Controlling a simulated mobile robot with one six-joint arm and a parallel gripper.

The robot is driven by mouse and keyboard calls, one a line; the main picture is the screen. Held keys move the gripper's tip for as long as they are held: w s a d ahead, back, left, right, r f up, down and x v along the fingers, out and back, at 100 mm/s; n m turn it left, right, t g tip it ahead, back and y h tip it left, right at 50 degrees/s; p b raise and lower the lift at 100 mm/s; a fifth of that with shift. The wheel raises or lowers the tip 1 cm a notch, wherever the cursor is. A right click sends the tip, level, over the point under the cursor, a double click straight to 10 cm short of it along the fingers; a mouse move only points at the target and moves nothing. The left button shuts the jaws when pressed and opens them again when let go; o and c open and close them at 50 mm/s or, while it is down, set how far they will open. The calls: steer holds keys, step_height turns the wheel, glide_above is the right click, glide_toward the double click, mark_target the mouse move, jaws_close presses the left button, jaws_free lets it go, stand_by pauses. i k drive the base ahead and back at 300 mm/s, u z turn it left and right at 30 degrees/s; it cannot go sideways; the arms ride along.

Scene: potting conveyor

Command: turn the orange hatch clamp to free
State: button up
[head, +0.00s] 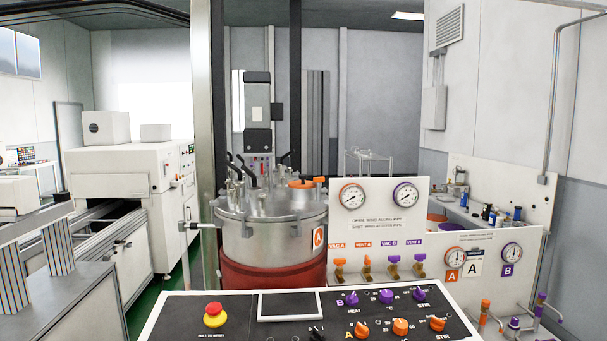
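A steel tank (262,240) with a red band round its lower part stands in the middle of the head view, marked with an orange "A" label. On the right side of its lid sits a flat orange part (301,184), with a smaller orange piece (320,179) just right of it. One of these appears to be the orange hatch clamp; which one, and how it is turned, is too small to tell. Several black-handled clamps (252,178) stand up on the left and back of the lid. My gripper is not in view.
A control panel (225,304) with a red stop button (215,314) and orange and purple knobs stands in front of the tank. A white gauge panel (383,197) with valves rises close to its right. White machines (130,185) stand at the left.

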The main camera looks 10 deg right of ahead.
mark_target(317, 181)
steer(key=i, duration=0.9)
steer(key=z, duration=0.05)
